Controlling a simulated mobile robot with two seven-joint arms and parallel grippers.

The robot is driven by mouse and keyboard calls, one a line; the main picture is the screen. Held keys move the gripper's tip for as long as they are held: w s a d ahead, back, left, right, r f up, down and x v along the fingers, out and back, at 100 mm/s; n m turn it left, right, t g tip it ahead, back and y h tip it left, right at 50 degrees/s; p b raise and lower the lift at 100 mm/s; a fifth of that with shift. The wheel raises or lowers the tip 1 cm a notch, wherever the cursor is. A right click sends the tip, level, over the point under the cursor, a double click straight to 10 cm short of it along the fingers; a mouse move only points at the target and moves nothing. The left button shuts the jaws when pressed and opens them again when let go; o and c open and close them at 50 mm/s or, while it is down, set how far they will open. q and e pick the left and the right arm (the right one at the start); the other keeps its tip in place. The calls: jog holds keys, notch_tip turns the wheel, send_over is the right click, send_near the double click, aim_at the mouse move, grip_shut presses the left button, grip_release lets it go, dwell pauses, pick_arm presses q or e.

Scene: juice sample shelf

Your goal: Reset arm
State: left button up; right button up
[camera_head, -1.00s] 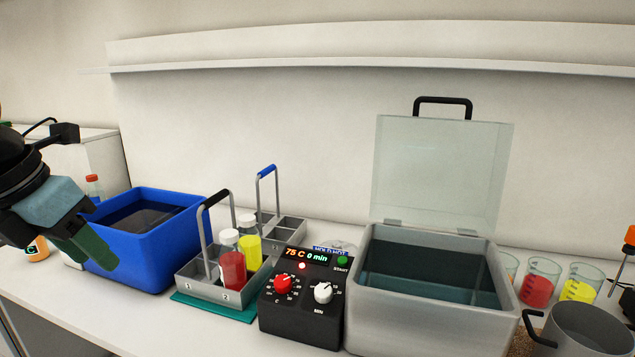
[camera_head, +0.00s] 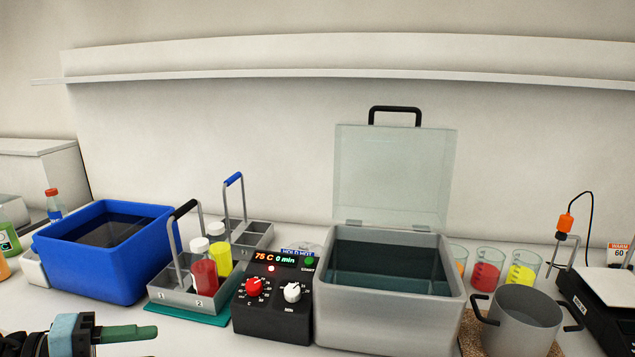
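My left gripper (camera_head: 118,334) is low in the bottom left corner, in front of the blue tub. Its green fingers point right and look close together, but I cannot tell whether they are shut. No object shows in them. My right gripper is not in view.
The blue tub (camera_head: 70,262), a bottle carrier (camera_head: 160,297) with red and yellow bottles on a teal mat, a second carrier (camera_head: 262,228), a black control box (camera_head: 270,322) and an open-lidded bath (camera_head: 385,330) line the bench. Beakers (camera_head: 486,272), a pot (camera_head: 525,325) and a hotplate (camera_head: 598,312) stand right.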

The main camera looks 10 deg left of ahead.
pick_arm(q)
jog(key=s+f+n+t+y+p, duration=0.1)
jog(key=s+f+n+t+y, duration=0.25)
jog(key=f+n, duration=0.65)
jog(key=s+f+n+t+y+p, duration=0.1)
jog(key=s+f+n+t+y, duration=0.3)
jog(key=f+n, duration=0.6)
jog(key=s+d+f+n+g+y, duration=0.1)
jog(key=s+d+f+n+g, duration=0.2)
jog(key=s+d+f, duration=0.2)
jog(key=s+d+f+n+g+y+p, duration=0.1)
jog(key=s+d+f+n+g+y, duration=0.1)
jog(key=s+d+f, duration=0.3)
jog(key=s+f+n+g, duration=0.1)
jog(key=s+f, duration=0.2)
jog(key=s, duration=0.4)
jog(key=shift+s+d+f+n+g, duration=0.35)
jog(key=shift+d+f+n, duration=0.05)
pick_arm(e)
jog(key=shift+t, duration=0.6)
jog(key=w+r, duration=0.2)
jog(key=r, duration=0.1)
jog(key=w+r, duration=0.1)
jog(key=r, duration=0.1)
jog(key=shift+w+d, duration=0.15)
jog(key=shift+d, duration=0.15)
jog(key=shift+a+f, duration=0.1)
pick_arm(q)
jog(key=shift+o, duration=0.5)
